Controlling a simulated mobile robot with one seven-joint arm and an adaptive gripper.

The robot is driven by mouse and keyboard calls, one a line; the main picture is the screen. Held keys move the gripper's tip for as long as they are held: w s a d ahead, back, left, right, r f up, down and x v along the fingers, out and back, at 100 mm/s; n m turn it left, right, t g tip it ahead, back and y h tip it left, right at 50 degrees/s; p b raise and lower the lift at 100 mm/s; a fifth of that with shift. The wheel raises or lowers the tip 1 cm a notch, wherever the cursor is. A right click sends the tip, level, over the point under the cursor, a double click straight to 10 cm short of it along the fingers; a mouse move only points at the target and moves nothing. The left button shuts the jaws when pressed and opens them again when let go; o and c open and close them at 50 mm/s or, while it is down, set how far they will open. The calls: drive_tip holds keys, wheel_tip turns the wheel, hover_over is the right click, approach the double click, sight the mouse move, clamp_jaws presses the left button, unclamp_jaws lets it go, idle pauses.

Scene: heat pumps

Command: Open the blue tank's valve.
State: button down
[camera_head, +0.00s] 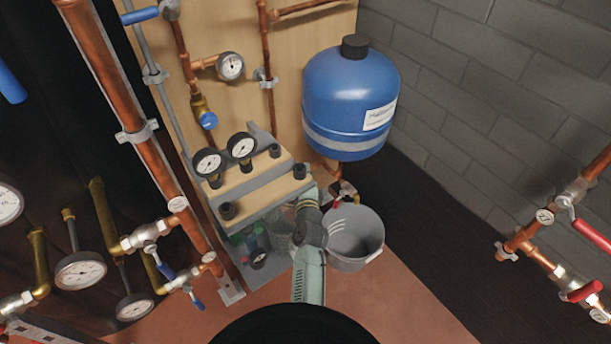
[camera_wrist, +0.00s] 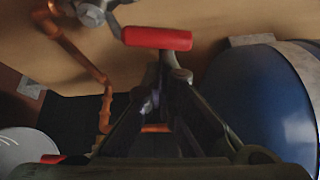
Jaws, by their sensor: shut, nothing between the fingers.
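The blue tank (camera_head: 350,95) hangs on the wooden panel in the head view, with a black cap and a white label. In the wrist view the tank (camera_wrist: 262,100) fills the right side. A metal valve (camera_wrist: 92,12) with a red lever handle (camera_wrist: 157,38) shows at the top of the wrist view. In the head view the valve area (camera_head: 347,189) is small and partly hidden by my arm. My gripper (camera_wrist: 170,72) is shut and empty, its fingertips close to the red handle; I cannot tell whether they touch it.
A grey bucket (camera_head: 354,238) stands below the tank, close to my arm. A shelf (camera_head: 262,190) with two gauges is to the left. Copper pipes (camera_head: 125,110) with other valves run at the left, and more (camera_head: 540,235) at the right. Bare floor (camera_head: 400,300) lies in front.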

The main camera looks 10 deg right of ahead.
drive_tip(key=shift+s+a+r+n+t+b, duration=0.2)
drive_tip(key=shift+a+n+b, duration=0.1)
drive_tip(key=shift+a, duration=0.15)
drive_tip(key=shift+s+a+r+n+t+b, duration=0.1)
drive_tip(key=shift+s+a+n+b, duration=0.05)
drive_tip(key=shift+a+n, duration=0.2)
drive_tip(key=shift+a, duration=0.1)
idle(0.3)
